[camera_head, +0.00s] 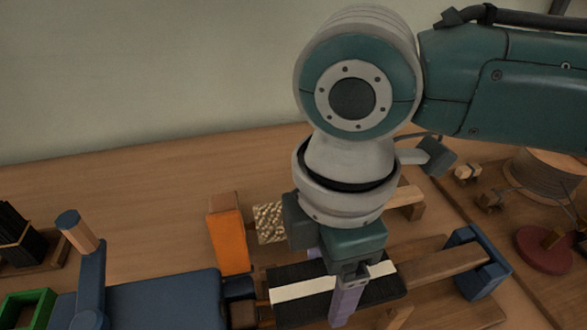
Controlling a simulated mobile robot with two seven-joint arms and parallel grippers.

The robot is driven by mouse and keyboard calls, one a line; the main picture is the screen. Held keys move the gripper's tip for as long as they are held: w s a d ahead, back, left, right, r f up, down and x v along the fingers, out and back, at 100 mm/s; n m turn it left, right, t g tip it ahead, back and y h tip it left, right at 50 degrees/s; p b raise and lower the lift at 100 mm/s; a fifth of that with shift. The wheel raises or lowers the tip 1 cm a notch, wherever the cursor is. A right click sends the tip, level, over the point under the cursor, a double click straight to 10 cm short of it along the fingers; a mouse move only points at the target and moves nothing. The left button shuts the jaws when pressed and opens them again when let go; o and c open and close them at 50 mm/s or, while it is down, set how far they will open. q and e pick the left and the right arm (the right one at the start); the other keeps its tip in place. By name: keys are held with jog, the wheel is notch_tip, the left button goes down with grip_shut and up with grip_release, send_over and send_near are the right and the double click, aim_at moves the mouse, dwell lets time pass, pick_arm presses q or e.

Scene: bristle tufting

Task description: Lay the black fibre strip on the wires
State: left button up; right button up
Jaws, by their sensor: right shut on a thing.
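The black fibre strip (290,315), with a pale band (303,290) running along it, lies level at the lower middle of the head view. My right gripper (337,285) comes down from above and is shut on the strip, with one lavender finger on its near side and one on its far side. The strip is between a blue device (165,300) with a wood-handled crank (80,230) and a blue end block (482,262). I cannot make out the wires, nor whether the strip touches anything below. My left gripper is not in view.
An orange block (229,245) and a speckled yellowish piece (268,222) stand behind the strip. A wooden holder with black bundles (28,250) and a green tray (25,310) are at the left. A spool (545,175) and a dark red disc (545,250) are at the right.

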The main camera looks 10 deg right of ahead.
jog(key=shift+f, duration=0.2)
jog(key=shift+f+b, duration=0.3)
jog(key=shift+f, duration=0.3)
jog(key=shift+f, duration=0.2)
dwell(0.7)
jog(key=o, duration=1.2)
notch_tip(320, 180, up, 10)
jog(key=shift+p, duration=0.95)
